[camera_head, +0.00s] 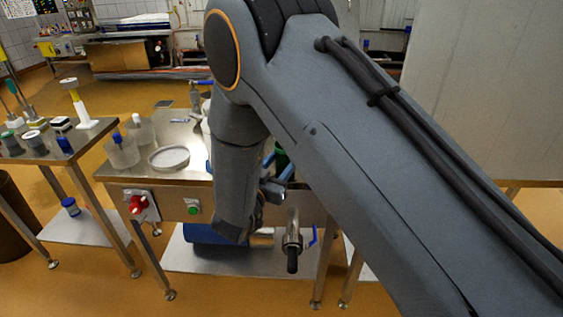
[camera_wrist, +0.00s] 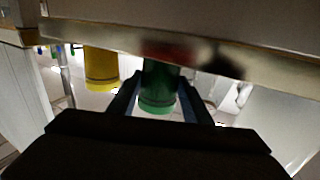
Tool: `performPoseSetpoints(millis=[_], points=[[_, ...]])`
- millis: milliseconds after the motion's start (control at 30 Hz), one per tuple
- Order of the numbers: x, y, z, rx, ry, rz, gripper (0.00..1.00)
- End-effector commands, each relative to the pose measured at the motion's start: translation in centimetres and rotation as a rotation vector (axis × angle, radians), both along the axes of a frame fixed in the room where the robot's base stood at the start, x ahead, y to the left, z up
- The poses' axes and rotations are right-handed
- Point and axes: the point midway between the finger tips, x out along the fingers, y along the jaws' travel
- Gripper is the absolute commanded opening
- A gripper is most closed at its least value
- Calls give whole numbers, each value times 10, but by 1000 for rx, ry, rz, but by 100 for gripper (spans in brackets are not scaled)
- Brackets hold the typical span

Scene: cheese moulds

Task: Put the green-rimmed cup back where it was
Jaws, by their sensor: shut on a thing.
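In the wrist view my gripper (camera_wrist: 157,88) has one dark finger on each side of a green, round-ended thing (camera_wrist: 158,102), which looks like the green-rimmed cup. The fingers are shut on it. Its far part is in shadow below a pale metal edge (camera_wrist: 230,66), and its rim cannot be made out clearly. In the head view my arm hides most of the gripper; only a bit of dark green (camera_head: 282,158) shows beside it, near the right end of the steel table (camera_head: 133,177).
A yellow cylinder (camera_wrist: 101,70) is left of the held thing. On the steel table are a round pale dish (camera_head: 169,158) and clear beakers (camera_head: 122,152). A side table (camera_head: 28,156) with small containers stands at left.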

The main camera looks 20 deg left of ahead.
Motion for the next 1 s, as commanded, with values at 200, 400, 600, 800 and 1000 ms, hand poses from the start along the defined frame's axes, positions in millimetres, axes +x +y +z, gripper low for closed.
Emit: performPoseSetpoints(millis=[200,400,600,800,1000], points=[[0,0,-3,0,0,0,19],[0,0,-4,0,0,0,63],[0,0,-4,0,0,0,63],[-4,2,0,0,1,2,63],[-38,8,0,0,1,5,63]])
